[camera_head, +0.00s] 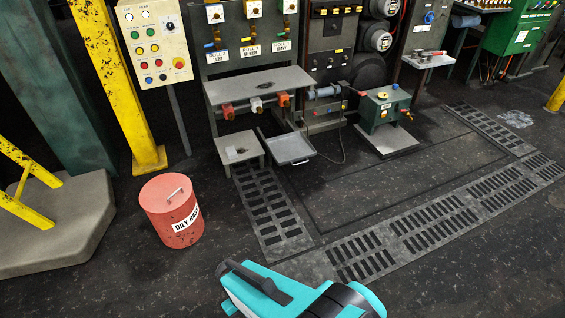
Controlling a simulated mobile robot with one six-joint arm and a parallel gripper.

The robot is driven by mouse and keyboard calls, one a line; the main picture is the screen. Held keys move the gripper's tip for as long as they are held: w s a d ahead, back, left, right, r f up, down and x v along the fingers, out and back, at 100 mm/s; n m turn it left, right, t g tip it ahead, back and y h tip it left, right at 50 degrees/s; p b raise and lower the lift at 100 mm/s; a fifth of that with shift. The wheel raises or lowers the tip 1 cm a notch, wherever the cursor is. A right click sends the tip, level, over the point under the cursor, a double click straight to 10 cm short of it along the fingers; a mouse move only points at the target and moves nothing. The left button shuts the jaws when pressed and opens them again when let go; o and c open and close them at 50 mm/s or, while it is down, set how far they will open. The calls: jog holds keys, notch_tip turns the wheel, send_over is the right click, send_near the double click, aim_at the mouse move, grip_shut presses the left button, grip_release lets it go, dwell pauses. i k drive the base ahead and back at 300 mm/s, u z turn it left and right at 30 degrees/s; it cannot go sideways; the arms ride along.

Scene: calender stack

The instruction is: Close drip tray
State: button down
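The drip tray (292,149) is a shallow grey metal pan with raised edges. It sticks out low at the front of the machine, below a grey shelf (258,85), and looks pulled out. A thin handle or lip shows along its front edge. It looks empty. My teal and black arm shows at the bottom middle, well short of the tray, with clear floor between. A dark bar lies along its left part, but I cannot make out gripper fingers or whether they are open.
A red oily rags can (172,212) stands left of the tray. A small grey step (239,150) is just left of the tray, and a green box (385,106) on a plinth is to its right. Floor gratings (270,205) lie in front. Yellow posts stand at left.

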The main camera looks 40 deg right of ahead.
aim_at(291, 147)
jog(key=z, duration=0.2)
jog(key=i, duration=1.55)
jog(key=u, duration=0.2)
